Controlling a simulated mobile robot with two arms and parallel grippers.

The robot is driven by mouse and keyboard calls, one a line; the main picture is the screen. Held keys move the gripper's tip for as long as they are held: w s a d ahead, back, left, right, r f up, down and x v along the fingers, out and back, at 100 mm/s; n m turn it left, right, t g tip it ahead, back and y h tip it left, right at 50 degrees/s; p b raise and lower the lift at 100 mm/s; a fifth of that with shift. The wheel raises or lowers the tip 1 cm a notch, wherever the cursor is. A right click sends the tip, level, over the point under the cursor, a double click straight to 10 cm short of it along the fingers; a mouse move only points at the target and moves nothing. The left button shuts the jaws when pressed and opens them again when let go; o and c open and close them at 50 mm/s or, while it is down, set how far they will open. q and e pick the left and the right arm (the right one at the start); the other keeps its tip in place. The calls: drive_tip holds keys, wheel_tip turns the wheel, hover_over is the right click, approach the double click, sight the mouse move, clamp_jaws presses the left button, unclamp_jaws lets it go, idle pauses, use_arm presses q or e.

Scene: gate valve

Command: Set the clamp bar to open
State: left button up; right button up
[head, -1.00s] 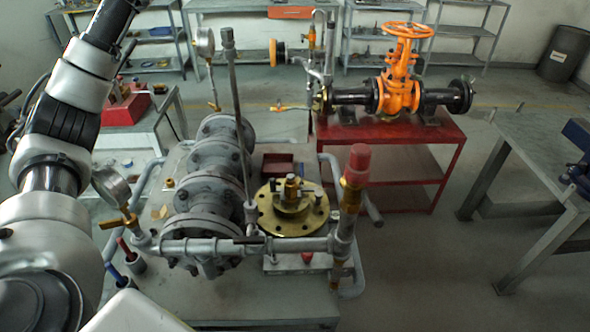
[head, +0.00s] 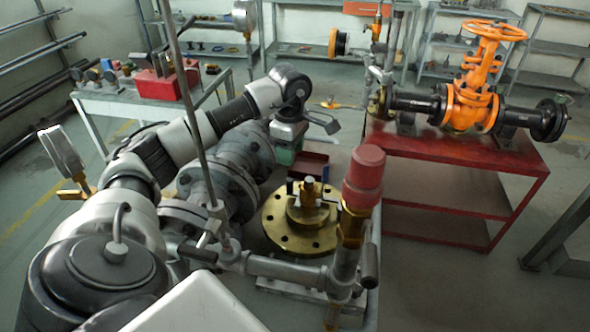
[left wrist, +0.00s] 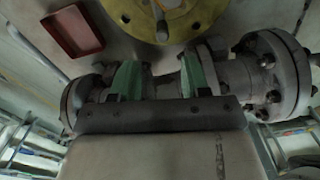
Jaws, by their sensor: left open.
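The brass flange (head: 272,232) lies flat on the bench in the head view, with a dark clamp bar (head: 312,192) and a central bolt on its raised middle. The flange (left wrist: 190,22) also shows at the top of the left wrist view, cut off by the edge, with a grey rod on it. My left gripper (head: 287,155) is above the grey flanged pipe, behind and left of the brass flange. In the left wrist view its green fingertips (left wrist: 160,80) are apart, with grey pipe between and behind them; contact cannot be told. My right gripper is not in view.
A small red tray (left wrist: 72,30) lies beside the brass flange. A red-capped upright pipe (head: 364,175) stands front right of the flange, and a tall thin rod (head: 187,95) rises on the left. A red table (head: 450,147) carries an orange valve (head: 470,105).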

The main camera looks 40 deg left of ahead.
sight(290, 179)
use_arm(q)
drive_tip(key=shift+s+a+f, duration=0.1)
drive_tip(key=shift+s+f, duration=0.1)
drive_tip(key=shift+f, duration=0.1)
wheel_tip(290, 179, down, 8)
drive_tip(key=shift+f+p, duration=0.2)
drive_tip(key=shift+p, duration=0.75)
drive_tip(key=shift+f, duration=0.7)
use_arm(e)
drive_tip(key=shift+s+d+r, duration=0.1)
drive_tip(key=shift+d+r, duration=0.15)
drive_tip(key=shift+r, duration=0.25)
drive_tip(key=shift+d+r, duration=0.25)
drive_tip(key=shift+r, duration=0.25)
use_arm(q)
clamp_jaws()
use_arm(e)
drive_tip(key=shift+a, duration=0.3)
